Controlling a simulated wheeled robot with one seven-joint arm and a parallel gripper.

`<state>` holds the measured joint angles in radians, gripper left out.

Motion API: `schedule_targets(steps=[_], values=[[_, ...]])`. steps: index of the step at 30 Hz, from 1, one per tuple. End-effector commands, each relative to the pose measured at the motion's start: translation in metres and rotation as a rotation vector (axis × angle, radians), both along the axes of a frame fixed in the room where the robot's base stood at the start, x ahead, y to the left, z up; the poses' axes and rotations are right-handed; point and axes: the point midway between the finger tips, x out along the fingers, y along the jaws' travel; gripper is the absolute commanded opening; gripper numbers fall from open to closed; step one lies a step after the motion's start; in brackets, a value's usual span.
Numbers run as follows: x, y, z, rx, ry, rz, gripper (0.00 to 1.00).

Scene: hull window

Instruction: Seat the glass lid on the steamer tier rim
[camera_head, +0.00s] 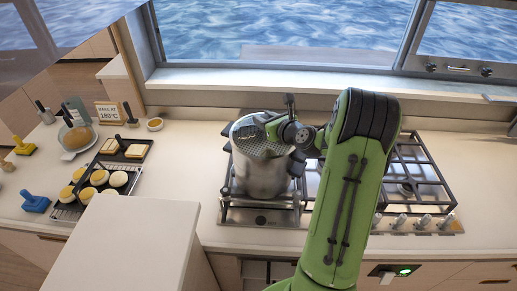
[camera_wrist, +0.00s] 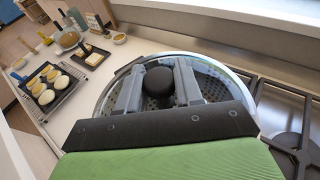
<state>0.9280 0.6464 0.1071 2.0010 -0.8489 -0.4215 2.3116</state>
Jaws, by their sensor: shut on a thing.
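The round glass lid (camera_wrist: 215,82) with its black knob (camera_wrist: 159,82) fills the middle of the wrist view. My gripper (camera_wrist: 160,88) is shut on the knob, one grey finger on each side. The steamer tier's perforated floor (camera_wrist: 197,72) shows through the glass. In the head view the lid (camera_head: 246,127) is over the steel pot stack (camera_head: 262,178) on the left burner, with my gripper (camera_head: 290,133) at its right side. I cannot tell whether the lid's edge touches the tier rim all round; my gripper and arm hide the right part.
Black burner grates (camera_head: 408,170) and a row of knobs (camera_head: 420,222) lie right of my arm. The window sill (camera_head: 270,80) runs behind the stove. Trays of round buns (camera_head: 98,178), a bowl (camera_head: 76,138) and a sign (camera_head: 109,112) stand on the left counter.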

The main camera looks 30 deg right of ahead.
Motion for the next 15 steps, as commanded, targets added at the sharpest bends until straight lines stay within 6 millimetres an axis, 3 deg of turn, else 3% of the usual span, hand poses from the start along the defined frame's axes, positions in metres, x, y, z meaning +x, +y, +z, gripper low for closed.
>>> schedule_targets(steps=[15], values=[[0.0002,0.0001,-0.0009,0.001,-0.002,0.0,0.0]])
